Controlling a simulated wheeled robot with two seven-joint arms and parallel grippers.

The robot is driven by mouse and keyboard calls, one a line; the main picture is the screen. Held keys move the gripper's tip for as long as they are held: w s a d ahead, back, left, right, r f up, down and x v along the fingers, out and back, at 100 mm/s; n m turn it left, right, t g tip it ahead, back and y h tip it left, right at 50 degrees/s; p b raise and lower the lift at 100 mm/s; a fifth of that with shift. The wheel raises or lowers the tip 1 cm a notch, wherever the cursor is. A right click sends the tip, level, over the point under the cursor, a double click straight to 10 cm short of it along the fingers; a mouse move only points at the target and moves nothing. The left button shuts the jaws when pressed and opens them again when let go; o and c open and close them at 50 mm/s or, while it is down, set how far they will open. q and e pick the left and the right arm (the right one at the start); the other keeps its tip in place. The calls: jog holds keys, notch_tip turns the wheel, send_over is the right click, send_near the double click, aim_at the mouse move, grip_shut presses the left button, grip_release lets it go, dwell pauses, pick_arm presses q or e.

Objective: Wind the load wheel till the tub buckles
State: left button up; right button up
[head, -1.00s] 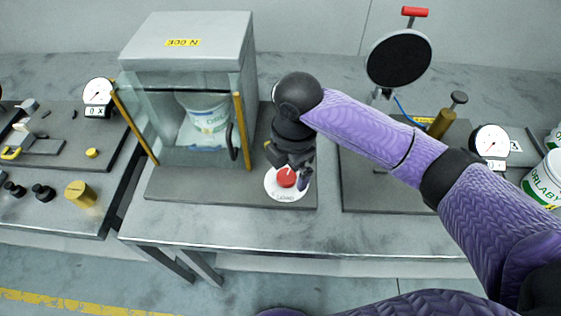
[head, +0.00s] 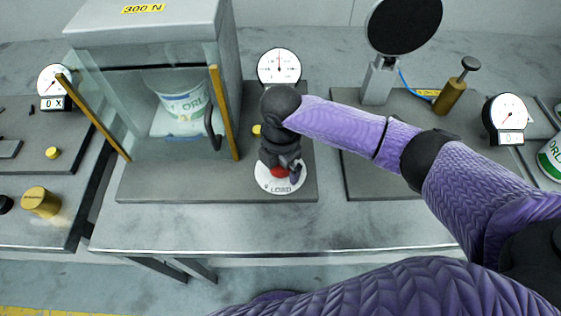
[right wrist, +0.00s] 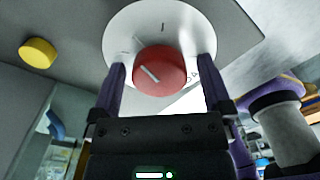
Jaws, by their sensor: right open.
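The load wheel is a red knob (head: 279,172) on a white dial (head: 273,187) marked LOAD, at the front right of the dark plate. The tub (head: 183,103), white with green lettering, stands upright behind glass in the grey cabinet and shows no clear buckling. My right gripper (head: 283,166) points down over the knob and hides much of it. In the right wrist view, the open fingers (right wrist: 162,80) stand on either side of the red knob (right wrist: 160,70), with a small gap visible; contact is unclear. The knob has a pale pointer line. My left gripper is out of view.
The glass cabinet (head: 150,45), labelled 300 N, has a dark handle (head: 211,130) close to the left of my right gripper. A round gauge (head: 279,67) stands behind my gripper. A yellow button (right wrist: 38,53) lies beside the dial. A black disc stand (head: 404,25) is to the right.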

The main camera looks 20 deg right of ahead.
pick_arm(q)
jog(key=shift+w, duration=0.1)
pick_arm(e)
jog(key=shift+c, duration=0.3)
jog(key=c, duration=1.2)
jog(key=shift+o, duration=0.2)
jog(key=shift+r, duration=0.1)
jog(key=shift+r+m+p, duration=0.1)
jog(key=shift+m+p, duration=0.2)
jog(key=shift+p, duration=0.15)
jog(key=m+p, duration=0.2)
jog(key=p, duration=0.1)
jog(key=shift+r, duration=0.1)
jog(key=m+p, duration=0.3)
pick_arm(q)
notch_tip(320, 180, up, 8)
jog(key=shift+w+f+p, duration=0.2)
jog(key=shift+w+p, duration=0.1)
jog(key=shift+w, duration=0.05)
pick_arm(e)
jog(key=shift+f+m, duration=0.2)
jog(key=shift+m, duration=0.5)
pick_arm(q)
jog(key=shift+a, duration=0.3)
